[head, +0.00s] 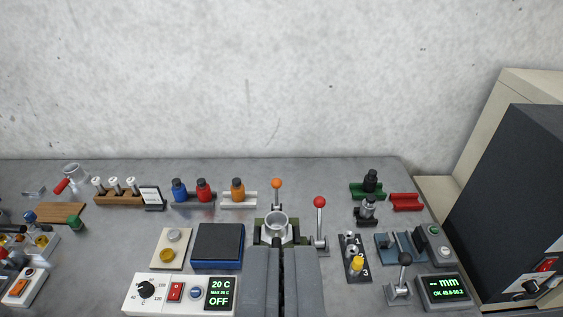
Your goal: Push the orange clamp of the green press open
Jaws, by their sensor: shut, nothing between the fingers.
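The green press (262,222) stands at the middle of the bench, its lower part hidden behind my gripper. A round grey metal cup (276,222) sits in it. The orange clamp knob (276,183) tops a short upright stem just behind the cup. My gripper (281,250) comes up from the bottom edge, its two grey fingers side by side and shut with nothing held. The fingertips appear just in front of the cup and below the orange knob in the picture; I cannot tell whether they touch the press.
A red-knobbed lever (319,203) stands close right of the press. A blue-edged dark plate (218,246) and a control box (180,294) lie left. Bottles (203,190) stand behind. A black panel (351,258) is to the right. Bare bench lies behind the press.

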